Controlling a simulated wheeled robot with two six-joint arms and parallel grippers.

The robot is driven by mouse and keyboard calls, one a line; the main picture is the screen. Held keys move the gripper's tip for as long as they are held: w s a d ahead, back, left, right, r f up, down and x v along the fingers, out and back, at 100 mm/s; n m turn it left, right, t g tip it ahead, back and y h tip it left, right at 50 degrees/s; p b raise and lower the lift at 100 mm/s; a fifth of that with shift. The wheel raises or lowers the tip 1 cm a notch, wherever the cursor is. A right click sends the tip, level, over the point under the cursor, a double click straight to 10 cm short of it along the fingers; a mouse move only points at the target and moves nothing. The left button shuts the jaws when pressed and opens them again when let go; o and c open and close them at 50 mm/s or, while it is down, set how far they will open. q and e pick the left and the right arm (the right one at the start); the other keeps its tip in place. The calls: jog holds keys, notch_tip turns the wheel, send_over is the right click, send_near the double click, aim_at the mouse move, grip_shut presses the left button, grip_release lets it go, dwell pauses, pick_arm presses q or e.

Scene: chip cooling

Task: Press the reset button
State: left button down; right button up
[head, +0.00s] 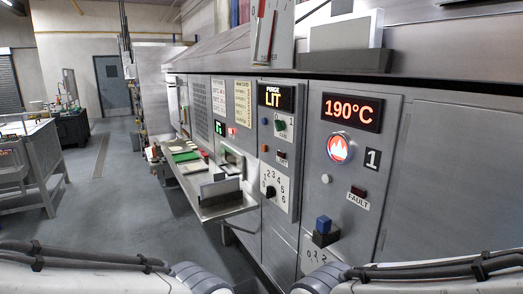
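No button with a readable reset label shows in the head view. On the grey panel marked 1 are a lit red flame button (339,149), a small pale round knob or button (325,179), and a blue block-shaped control (323,223) on a dark base. My two arms cross the bottom of the view, in front of the panels. Neither gripper is in view.
A display (352,112) reads 190°C above a dark FAULT lamp (358,191). A numbered dial (269,191) is left of it. A metal shelf (226,208) juts out from the cabinet. A railed bench (38,165) stands far left. The floor (105,215) between is clear.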

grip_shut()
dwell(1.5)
